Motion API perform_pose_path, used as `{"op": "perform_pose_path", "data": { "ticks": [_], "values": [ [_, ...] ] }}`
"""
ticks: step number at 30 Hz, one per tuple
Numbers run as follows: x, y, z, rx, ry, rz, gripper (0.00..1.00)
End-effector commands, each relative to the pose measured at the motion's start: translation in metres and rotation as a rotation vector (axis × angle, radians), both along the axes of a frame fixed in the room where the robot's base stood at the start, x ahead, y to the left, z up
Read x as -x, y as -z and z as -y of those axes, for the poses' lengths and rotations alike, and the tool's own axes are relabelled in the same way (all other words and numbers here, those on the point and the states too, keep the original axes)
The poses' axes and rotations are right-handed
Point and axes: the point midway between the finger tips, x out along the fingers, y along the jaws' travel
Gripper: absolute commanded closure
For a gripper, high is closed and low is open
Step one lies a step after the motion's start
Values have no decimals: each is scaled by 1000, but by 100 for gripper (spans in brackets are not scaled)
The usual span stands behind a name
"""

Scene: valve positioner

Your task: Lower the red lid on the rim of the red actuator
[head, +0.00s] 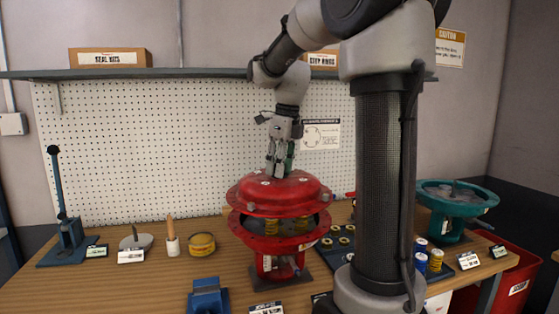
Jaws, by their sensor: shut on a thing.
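The red lid (290,193) is a domed disc with a bolt flange, in the middle of the head view. My gripper (279,168) is shut on the top of the lid from above. The lid hangs nearly level over the red actuator (283,243), a flanged red body standing on a dark base on the bench. A gap shows between the lid's flange and the actuator's rim, with yellow springs visible inside. The exact grip point on the lid's top is small and partly hidden by the fingers.
A teal actuator body (456,202) stands at the right beyond my column. A dark tray (340,241) with yellow-rimmed parts lies right of the red actuator. A yellow tin (202,244), a blue vise-like block (208,297) and a blue lever press (65,231) stand left.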

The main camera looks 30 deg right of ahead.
Motion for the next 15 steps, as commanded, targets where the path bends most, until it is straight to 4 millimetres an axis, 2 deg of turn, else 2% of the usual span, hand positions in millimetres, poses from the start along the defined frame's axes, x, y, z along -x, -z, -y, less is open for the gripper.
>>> {"op": "perform_pose_path", "data": {
  "ticks": [15],
  "values": [
    [-1,29,0,1,0,3,100]
  ]
}}
